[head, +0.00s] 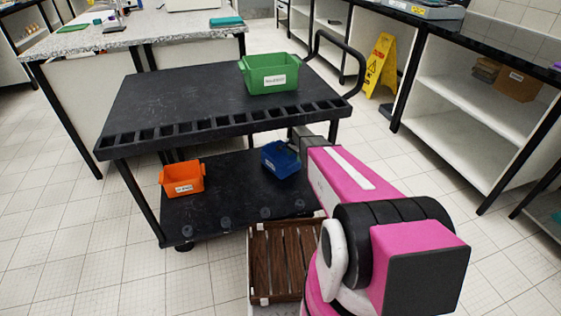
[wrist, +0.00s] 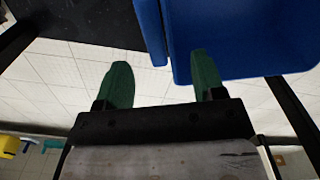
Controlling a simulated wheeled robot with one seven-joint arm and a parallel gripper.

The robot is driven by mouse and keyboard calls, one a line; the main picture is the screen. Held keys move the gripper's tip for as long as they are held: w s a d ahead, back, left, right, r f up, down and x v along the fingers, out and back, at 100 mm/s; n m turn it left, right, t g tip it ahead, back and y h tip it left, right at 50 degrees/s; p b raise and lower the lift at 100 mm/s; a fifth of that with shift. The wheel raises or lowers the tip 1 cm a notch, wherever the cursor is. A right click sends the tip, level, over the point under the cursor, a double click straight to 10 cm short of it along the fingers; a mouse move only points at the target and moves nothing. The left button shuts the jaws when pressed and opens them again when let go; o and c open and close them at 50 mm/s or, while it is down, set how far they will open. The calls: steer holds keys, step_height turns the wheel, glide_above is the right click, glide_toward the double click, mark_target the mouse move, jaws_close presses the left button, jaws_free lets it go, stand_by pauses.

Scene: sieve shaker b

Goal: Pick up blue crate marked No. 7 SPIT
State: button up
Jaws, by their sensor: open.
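The blue crate (head: 281,160) is on the lower shelf of the black cart, towards its right side, and sits askew. No marking on it can be read. In the head view my gripper (head: 302,140) is at the crate's upper right edge, partly hidden by my pink arm. In the wrist view my gripper (wrist: 160,58) is open with its two green fingers apart. The blue crate (wrist: 245,40) fills the top right there. Its narrow edge strip lies between the fingers, and the right finger overlaps the blue wall. Contact cannot be told.
An orange crate (head: 183,178) stands on the lower shelf (head: 225,205) to the left. A green crate (head: 268,73) is on the cart's top (head: 180,95), above. A brown slatted crate (head: 278,265) is on the floor in front. A yellow sign (head: 379,65) stands behind right.

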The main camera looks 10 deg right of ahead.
mark_target(293, 162)
steer(key=shift+s+a+f, duration=0.15)
steer(key=shift+f, duration=1.15)
steer(key=shift+s+a+f, duration=0.15)
steer(key=shift+f, duration=1.15)
jaws_close()
